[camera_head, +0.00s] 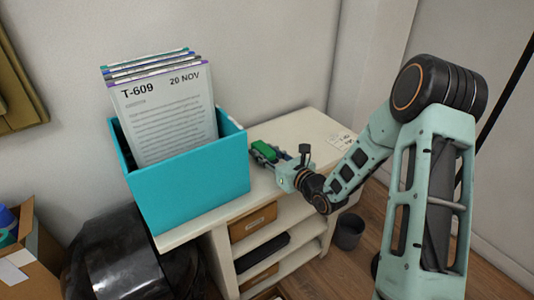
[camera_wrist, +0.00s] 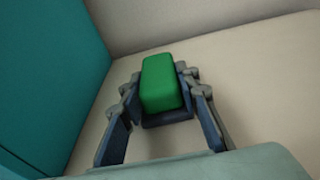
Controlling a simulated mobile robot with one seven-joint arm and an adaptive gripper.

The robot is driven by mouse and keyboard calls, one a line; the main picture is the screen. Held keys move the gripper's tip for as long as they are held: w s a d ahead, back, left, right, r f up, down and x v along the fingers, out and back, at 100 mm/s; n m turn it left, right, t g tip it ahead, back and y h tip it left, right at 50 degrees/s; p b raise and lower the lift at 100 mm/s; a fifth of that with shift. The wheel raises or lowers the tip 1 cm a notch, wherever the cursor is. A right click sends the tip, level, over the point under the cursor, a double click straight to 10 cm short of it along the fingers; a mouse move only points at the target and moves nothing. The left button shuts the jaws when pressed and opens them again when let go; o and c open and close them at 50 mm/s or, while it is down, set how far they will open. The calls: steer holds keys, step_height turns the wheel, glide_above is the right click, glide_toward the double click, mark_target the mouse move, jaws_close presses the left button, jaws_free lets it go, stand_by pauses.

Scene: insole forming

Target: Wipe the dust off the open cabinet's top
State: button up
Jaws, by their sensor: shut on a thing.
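The open cabinet (camera_head: 311,131) is cream-coloured, with open shelves below its top. My gripper (camera_head: 266,153) is over the cabinet top, just right of the teal file box. It is shut on a green block (camera_head: 263,150), which looks like a sponge. In the wrist view my gripper (camera_wrist: 162,106) has its fingers on both sides of the green block (camera_wrist: 160,80). The cabinet top (camera_wrist: 245,75) shows pale around the block there. I cannot tell whether the block touches the surface. No dust can be made out in either view.
The teal file box (camera_head: 190,187) holds upright papers and fills the cabinet top's left part; its wall (camera_wrist: 45,70) is close on the left in the wrist view. A dark bin (camera_head: 348,231) stands on the floor.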

mark_target(290, 147)
steer(key=shift+w+d+r, duration=0.25)
steer(key=shift+w+d, duration=0.6)
steer(key=shift+d, duration=0.2)
steer(key=shift+w+d+r, duration=0.25)
steer(key=shift+w+d, duration=0.6)
steer(key=shift+d, duration=0.2)
steer(key=shift+w+d+r, duration=0.25)
steer(key=shift+w+d, duration=0.6)
steer(key=shift+d, duration=0.2)
steer(key=shift+w+d+f, duration=0.45)
steer(key=shift+w+d, duration=0.1)
steer(key=shift+w, duration=0.2)
steer(key=shift+d+r, duration=0.1)
steer(key=shift+d, duration=0.25)
steer(key=shift+w+d+f, duration=0.15)
steer(key=shift+w+d, duration=0.3)
steer(key=shift+d, duration=0.25)
steer(key=shift+w+d+f, duration=0.1)
steer(key=shift+w+d, duration=0.3)
steer(key=shift+d, duration=0.3)
steer(key=shift+r+p, duration=1.85)
steer(key=shift+r, duration=1.15)
steer(key=shift+r+p, duration=0.8)
steer(key=shift+r, duration=0.7)
